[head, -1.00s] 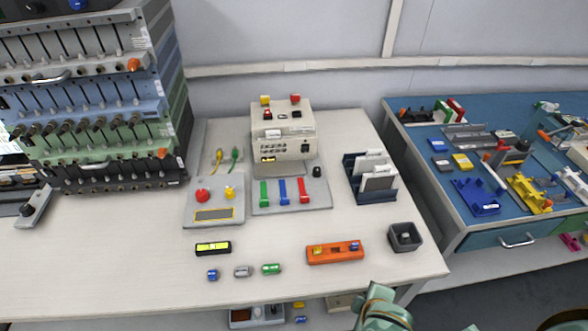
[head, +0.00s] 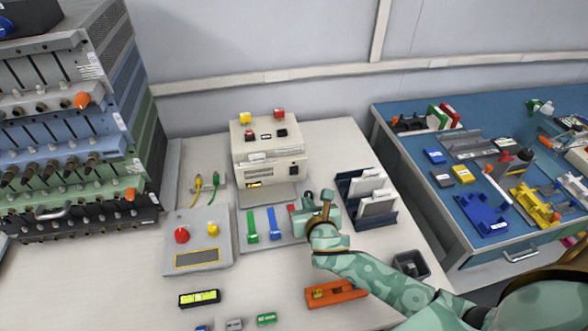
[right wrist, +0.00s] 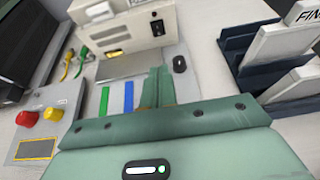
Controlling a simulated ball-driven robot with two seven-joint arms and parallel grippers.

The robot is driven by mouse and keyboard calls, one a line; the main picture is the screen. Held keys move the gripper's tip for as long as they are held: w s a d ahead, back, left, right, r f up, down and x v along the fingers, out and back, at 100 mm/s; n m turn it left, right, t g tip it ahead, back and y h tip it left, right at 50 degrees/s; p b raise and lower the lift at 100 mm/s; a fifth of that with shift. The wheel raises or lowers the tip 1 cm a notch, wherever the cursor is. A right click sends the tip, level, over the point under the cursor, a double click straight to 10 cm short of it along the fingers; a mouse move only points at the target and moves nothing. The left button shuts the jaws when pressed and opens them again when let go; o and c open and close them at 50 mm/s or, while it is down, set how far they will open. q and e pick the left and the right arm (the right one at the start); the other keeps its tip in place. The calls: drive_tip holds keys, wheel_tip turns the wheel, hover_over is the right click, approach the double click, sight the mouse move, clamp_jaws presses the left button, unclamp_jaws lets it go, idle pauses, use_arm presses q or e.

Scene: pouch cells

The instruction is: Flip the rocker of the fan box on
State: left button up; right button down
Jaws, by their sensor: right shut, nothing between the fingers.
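A beige box (head: 268,150) stands at the back of the pale table, and it seems to be the fan box. A black rocker (head: 294,170) sits at the right of its front face; the rocker also shows in the right wrist view (right wrist: 157,27). I cannot tell which side of it is pressed. My right gripper (head: 318,203) is shut and empty, in front of and to the right of the box, below the rocker and apart from it. Its two fingers (right wrist: 157,85) lie together in the right wrist view. My left gripper is not in view.
A small black knob (right wrist: 179,64) and a dark rack (head: 352,200) of white plates stand to the right. A grey button panel (head: 198,255) is left.

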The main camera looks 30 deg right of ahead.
drive_tip(key=b, duration=0.5)
approach(294, 171)
drive_tip(key=f, duration=0.1)
drive_tip(key=w+f, duration=0.1)
drive_tip(key=f, duration=0.1)
drive_tip(key=shift+w+d+f, duration=0.2)
drive_tip(key=shift+w+f, duration=0.15)
drive_tip(key=shift+f, duration=0.05)
drive_tip(key=w, duration=0.2)
drive_tip(key=shift+w+d+r, duration=0.25)
drive_tip(key=shift+d+r, duration=0.05)
drive_tip(key=shift+d, duration=0.05)
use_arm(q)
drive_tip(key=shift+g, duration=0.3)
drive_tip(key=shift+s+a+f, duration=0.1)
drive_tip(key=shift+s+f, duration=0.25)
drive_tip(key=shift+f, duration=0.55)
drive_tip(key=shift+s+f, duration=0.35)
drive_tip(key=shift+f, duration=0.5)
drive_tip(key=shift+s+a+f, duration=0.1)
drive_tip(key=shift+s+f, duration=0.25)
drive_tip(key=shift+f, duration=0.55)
use_arm(e)
drive_tip(key=shift+w+d+r, duration=0.15)
drive_tip(key=shift+w+r, duration=0.1)
drive_tip(key=shift+w, duration=0.45)
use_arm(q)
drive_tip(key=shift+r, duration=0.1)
